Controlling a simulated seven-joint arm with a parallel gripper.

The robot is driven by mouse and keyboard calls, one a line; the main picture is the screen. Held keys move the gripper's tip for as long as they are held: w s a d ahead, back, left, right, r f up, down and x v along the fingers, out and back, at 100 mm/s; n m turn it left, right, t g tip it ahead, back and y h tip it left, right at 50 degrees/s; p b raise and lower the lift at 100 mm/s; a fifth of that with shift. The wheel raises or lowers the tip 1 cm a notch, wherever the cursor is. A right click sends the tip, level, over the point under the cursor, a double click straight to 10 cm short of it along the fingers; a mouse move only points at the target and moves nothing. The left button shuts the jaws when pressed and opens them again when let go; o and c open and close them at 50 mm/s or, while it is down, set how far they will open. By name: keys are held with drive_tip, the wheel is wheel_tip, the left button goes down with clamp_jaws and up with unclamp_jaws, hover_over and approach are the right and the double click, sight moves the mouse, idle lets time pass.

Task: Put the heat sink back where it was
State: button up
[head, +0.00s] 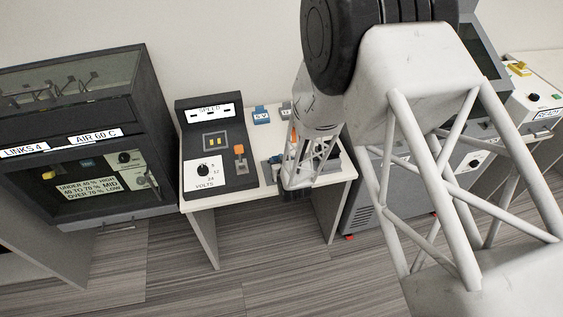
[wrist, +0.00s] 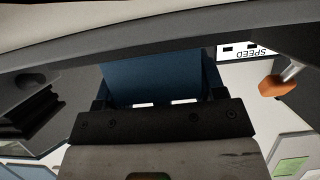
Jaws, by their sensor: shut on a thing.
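My gripper (head: 298,192) points down at the front part of the small white table, right of the SPEED panel. In the wrist view its dark jaws (wrist: 160,118) are shut on a wide, flat blue block (wrist: 155,80). I cannot tell for sure whether this block is the heat sink. A dark, ridged, finned thing (wrist: 42,108) shows at the left of the wrist view, apart from the jaws. In the head view my gripper hides most of what it holds and part of the fixture around it.
The SPEED panel (head: 205,170) has an orange-tipped lever (head: 239,150), also close by in the wrist view (wrist: 277,86). A blue 5 V piece (head: 262,116) stands at the table's back. A dark oven-like cabinet (head: 75,140) is left; a grey machine (head: 400,190) is right, partly behind my arm.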

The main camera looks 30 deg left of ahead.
drive_tip(key=shift+f, duration=0.2)
drive_tip(key=o, duration=1.1)
drive_tip(key=shift+c, duration=0.2)
drive_tip(key=shift+v, duration=3.9)
drive_tip(key=shift+d+f, duration=0.1)
